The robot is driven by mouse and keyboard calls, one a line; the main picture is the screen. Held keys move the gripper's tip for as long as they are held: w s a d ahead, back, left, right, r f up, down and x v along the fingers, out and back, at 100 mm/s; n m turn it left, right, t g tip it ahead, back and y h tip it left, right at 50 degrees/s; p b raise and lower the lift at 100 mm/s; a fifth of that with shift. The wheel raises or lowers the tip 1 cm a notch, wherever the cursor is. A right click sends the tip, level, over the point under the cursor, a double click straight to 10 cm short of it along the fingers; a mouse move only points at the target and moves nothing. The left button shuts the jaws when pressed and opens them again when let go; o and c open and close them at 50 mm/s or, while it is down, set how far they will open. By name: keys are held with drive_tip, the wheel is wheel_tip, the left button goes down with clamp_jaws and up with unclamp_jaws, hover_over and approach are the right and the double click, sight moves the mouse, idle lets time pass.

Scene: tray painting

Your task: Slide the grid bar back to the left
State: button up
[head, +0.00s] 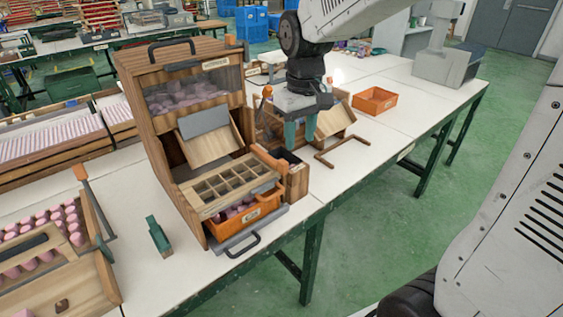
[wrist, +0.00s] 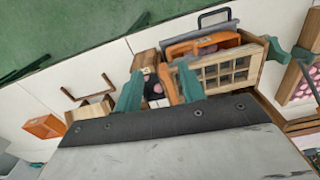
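The wooden grid bar (head: 230,187), a frame of small square cells, lies across the front of the wooden dispenser (head: 181,126), above an orange bin (head: 250,208). Its cells look empty. It also shows in the wrist view (wrist: 228,70), right of the fingers. My gripper (head: 300,143) has green fingers and hangs to the right of the dispenser, apart from the grid bar. In the wrist view my gripper (wrist: 160,72) is open, with a clear gap between its fingers. Nothing is held.
A small dark-lined wooden box (head: 295,175) stands right of the grid bar. A U-shaped wooden handle (head: 343,154) and an orange tray (head: 375,100) lie farther right. The table front at right is clear.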

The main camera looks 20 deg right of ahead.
drive_tip(key=n, duration=0.1)
hover_over(283, 161)
wheel_tip(283, 161, down, 5)
drive_tip(key=shift+s, duration=0.1)
wheel_tip(283, 161, down, 8)
drive_tip(key=shift+r, duration=0.1)
clamp_jaws()
